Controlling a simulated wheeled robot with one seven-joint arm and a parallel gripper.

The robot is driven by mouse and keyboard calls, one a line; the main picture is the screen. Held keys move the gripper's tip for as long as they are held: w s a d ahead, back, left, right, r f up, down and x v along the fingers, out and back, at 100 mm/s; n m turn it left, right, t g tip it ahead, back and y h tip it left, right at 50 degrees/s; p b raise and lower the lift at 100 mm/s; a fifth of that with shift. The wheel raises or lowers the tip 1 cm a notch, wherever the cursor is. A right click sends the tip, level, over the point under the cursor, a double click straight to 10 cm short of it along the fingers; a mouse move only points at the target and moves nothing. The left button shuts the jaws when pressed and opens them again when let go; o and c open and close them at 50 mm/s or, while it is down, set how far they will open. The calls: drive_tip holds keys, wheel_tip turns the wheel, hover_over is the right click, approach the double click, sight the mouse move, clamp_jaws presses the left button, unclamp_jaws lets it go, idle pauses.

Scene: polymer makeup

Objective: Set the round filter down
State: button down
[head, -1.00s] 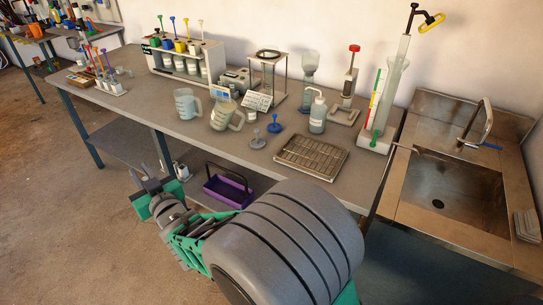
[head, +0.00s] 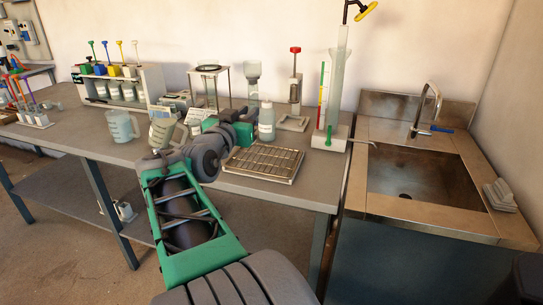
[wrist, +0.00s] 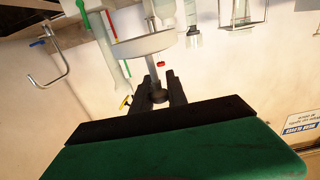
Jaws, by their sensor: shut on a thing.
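The round filter (wrist: 143,46) shows in the wrist view as a pale grey disc with a short stem. The stem runs to a dark knob between the fingers of my gripper (wrist: 159,86), which is shut on it. The disc is beyond the fingertips, and the wrist picture is upside down. In the head view my gripper (head: 243,117) is over the bench, behind the metal rack tray and left of the wash bottle. My arm hides the filter there, so I cannot see its height above the bench.
The metal rack tray (head: 264,164) lies near the bench's front edge. The wash bottle (head: 266,123), glass-sided stand (head: 210,82) and tall cylinder (head: 337,80) stand around my gripper. Two jugs are to the left; the sink (head: 425,187) is to the right. Bare bench (head: 90,135) lies at the left.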

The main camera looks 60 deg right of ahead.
drive_tip(key=s+d+f+b, duration=0.1)
drive_tip(key=d+f, duration=0.2)
drive_tip(key=f, duration=0.1)
drive_tip(key=s+d+f, duration=0.1)
drive_tip(key=d+f, duration=0.3)
drive_tip(key=s+d+f+b, duration=0.1)
drive_tip(key=s+d+f, duration=0.1)
drive_tip(key=d+f, duration=0.2)
drive_tip(key=shift+s+d+b, duration=0.1)
drive_tip(key=shift+b, duration=0.2)
drive_tip(key=shift+f, duration=0.2)
drive_tip(key=c, duration=1.3)
unclamp_jaws()
drive_tip(key=shift+r, duration=0.1)
